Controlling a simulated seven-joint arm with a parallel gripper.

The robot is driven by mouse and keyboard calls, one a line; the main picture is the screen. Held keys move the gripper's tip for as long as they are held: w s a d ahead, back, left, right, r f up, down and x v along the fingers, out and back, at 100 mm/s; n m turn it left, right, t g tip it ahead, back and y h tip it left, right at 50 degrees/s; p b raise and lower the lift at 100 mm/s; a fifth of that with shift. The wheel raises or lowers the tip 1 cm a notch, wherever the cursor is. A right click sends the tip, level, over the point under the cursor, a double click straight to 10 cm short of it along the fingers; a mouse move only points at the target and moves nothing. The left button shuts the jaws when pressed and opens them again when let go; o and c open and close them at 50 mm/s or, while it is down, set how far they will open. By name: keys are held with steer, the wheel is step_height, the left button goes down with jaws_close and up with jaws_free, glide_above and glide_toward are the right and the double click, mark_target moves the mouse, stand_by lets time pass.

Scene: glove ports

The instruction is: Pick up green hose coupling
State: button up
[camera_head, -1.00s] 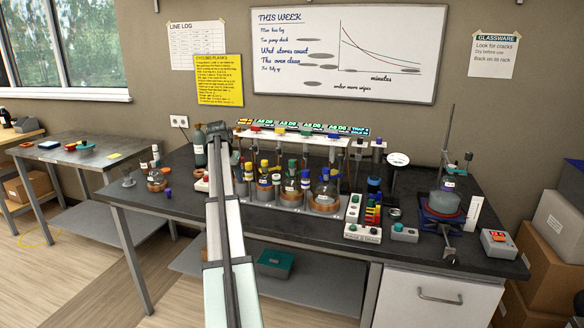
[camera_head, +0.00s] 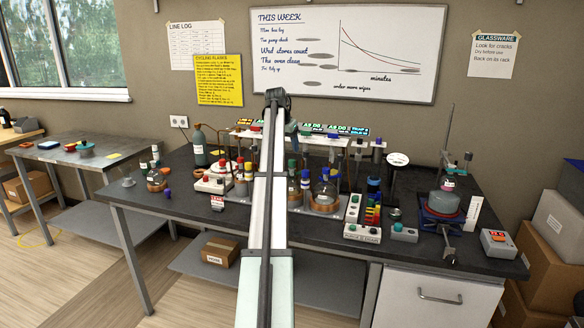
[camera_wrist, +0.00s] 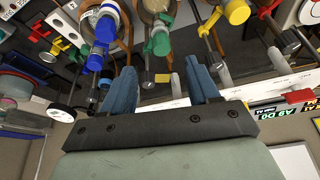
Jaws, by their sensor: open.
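The green hose coupling (camera_wrist: 158,40) shows in the wrist view, upright in the picture and just beyond the gap between my fingers. My gripper (camera_wrist: 160,67) is open and empty, with one blue finger on each side of the gap. The fingers appear apart from the coupling. In the head view a green piece (camera_head: 292,164), probably the same coupling, shows just right of my arm, above the row of flasks.
In the wrist view a blue coupling (camera_wrist: 101,33) stands close left of the green one and a yellow coupling (camera_wrist: 237,12) to the right. A rack with lit labels (camera_head: 333,132) spans behind the flasks.

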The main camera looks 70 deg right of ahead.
mark_target(292, 160)
steer(key=x, duration=0.9)
steer(key=shift+d, duration=0.2)
steer(key=c, duration=1.1)
